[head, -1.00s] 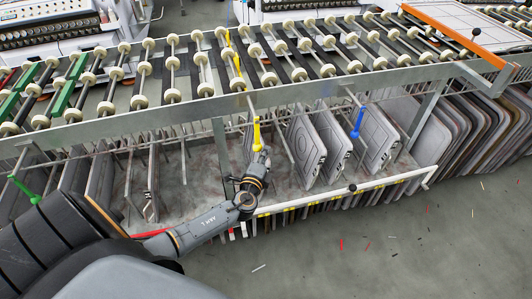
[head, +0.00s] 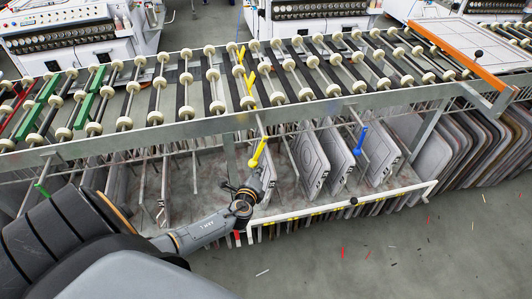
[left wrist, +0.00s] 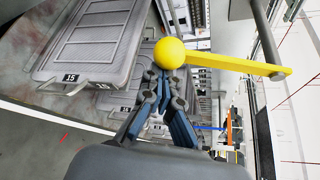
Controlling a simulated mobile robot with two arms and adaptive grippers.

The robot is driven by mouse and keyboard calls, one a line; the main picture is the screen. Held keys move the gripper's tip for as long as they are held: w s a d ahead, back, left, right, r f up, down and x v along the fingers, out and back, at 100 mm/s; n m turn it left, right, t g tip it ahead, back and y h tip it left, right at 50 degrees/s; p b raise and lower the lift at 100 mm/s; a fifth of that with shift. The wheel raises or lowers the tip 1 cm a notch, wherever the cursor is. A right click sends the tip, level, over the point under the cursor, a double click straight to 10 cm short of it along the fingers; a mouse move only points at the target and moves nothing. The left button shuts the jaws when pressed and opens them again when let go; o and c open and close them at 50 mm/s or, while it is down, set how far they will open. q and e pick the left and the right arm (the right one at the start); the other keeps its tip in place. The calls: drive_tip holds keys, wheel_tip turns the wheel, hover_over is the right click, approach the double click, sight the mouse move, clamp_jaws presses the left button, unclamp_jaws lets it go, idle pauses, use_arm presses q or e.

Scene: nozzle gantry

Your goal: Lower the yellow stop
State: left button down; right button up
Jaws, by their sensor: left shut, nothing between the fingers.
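The yellow lever handle (head: 259,150) with a round knob hangs tilted below the front rail of the roller table. Yellow stop pieces (head: 247,76) show between the rollers above it. My left gripper (head: 251,180) is just below the knob, shut and empty. In the left wrist view the yellow knob (left wrist: 170,52) is right at the fingertips of my left gripper (left wrist: 163,75), and its yellow arm runs off to the right. I cannot tell whether the fingertips touch the knob. My right gripper is not in view.
A blue lever (head: 360,138) hangs to the right and a green lever (head: 42,190) at the left. Grey panels (head: 312,160) stand in slots under the roller table (head: 200,125). A white front rail (head: 330,209) runs near my left arm.

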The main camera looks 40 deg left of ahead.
use_arm(q)
drive_tip(key=s+a+r+m+g+p, duration=0.2)
drive_tip(key=s+a+r+p, duration=0.3)
drive_tip(key=p, duration=0.5)
drive_tip(key=shift+s+a+r+m+g+y+p, duration=0.15)
drive_tip(key=shift+s+r+m+g+y+p, duration=0.3)
drive_tip(key=shift+r, duration=0.45)
use_arm(e)
wheel_tip(320, 180, up, 12)
drive_tip(key=shift+r, duration=0.2)
